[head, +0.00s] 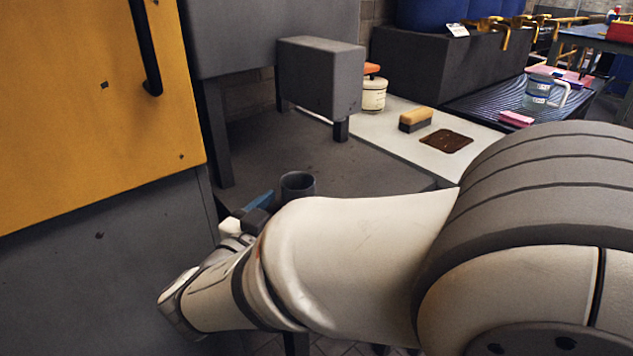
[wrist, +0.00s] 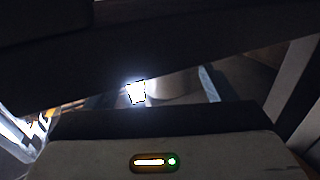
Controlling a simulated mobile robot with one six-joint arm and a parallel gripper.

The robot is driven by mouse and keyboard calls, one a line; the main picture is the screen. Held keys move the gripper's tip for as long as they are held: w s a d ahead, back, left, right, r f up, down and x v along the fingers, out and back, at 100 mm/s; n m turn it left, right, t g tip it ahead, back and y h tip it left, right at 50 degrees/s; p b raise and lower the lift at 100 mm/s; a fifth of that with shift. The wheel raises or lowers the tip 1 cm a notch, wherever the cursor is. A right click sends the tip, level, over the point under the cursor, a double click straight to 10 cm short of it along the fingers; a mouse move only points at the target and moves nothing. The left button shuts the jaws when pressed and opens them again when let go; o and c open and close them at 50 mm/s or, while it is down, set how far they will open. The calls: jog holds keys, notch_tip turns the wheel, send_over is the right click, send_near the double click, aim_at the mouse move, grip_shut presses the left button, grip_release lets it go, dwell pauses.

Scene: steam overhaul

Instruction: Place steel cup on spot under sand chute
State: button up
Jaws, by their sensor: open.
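The steel cup (head: 298,184) is a dark grey, open-topped cylinder. It stands upright on the grey bench, its lower part hidden by my arm. My gripper (head: 256,211) is just left of the cup, mostly hidden behind the wrist; a blue finger part shows. In the dark wrist view, a pale cylinder that looks like the cup (wrist: 173,84) shows ahead of my open gripper (wrist: 174,92); I cannot tell whether they touch. The sand chute seems to be the grey box (head: 320,78) with a short dark spout (head: 341,130) over the bench. No marked spot is clear.
A yellow cabinet door (head: 95,100) closes off the left. Bare grey bench (head: 365,165) lies right of the cup. On the pale counter are a cream jar (head: 373,94), a brush (head: 415,119) and a brown patch (head: 446,141). A clear jug (head: 538,92) stands beyond.

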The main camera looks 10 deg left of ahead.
aim_at(295, 185)
jog(key=x, duration=0.3)
jog(key=b+x, duration=0.1)
jog(key=shift+w+a+r, duration=0.1)
jog(key=shift+w+a, duration=0.1)
jog(key=shift+w, duration=0.1)
jog(key=c, duration=1.2)
